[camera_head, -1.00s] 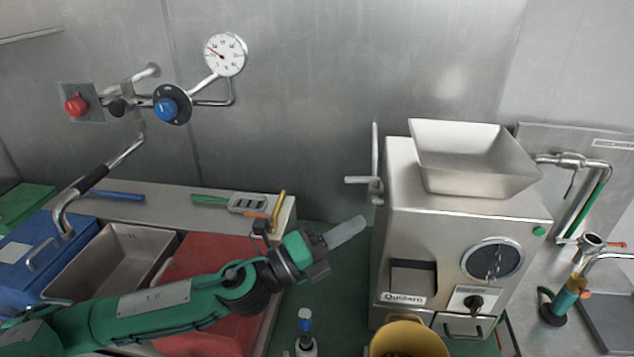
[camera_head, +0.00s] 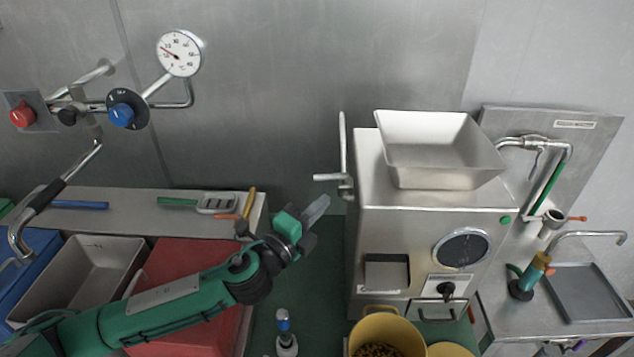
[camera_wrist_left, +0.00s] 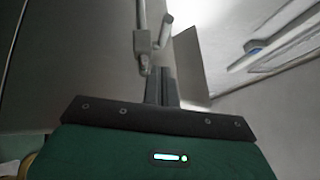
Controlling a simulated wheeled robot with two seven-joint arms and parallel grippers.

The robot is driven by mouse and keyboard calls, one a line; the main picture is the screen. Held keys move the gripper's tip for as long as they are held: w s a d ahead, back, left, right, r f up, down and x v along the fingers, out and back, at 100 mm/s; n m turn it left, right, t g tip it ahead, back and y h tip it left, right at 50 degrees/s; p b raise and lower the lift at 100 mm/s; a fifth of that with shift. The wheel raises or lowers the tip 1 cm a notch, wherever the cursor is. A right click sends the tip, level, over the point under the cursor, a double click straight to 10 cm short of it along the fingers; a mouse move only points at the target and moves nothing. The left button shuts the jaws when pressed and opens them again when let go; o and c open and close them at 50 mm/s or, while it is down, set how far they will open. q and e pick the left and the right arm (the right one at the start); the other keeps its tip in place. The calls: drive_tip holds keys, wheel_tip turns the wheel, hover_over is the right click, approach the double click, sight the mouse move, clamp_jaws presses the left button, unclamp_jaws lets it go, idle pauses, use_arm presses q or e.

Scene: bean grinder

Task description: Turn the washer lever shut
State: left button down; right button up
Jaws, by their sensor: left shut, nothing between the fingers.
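In the head view a steel pipe with a small grey lever (camera_head: 535,162) and a green sleeve (camera_head: 546,192) is on the steel panel at the right. I cannot tell for certain that this is the washer lever. My left gripper (camera_head: 318,209) is shut and empty, left of the steel grinder (camera_head: 395,222) and far from that lever. In the left wrist view its dark fingers (camera_wrist_left: 161,87) are together, with a grey metal rod (camera_wrist_left: 141,42) beyond them. My right gripper is not in view.
The grinder with its hopper (camera_head: 440,150) and side crank (camera_head: 345,160) stands between my left gripper and the right-hand panel. A yellow bucket (camera_head: 382,318) is in front of it. A red bin (camera_head: 190,255) lies beyond my left arm.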

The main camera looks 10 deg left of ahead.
sight(327, 177)
use_arm(q)
drive_tip(key=w, duration=0.2)
drive_tip(key=w+a+p, duration=0.1)
drive_tip(key=w, duration=0.1)
drive_tip(key=shift+a+r, duration=0.1)
drive_tip(key=shift+r, duration=0.3)
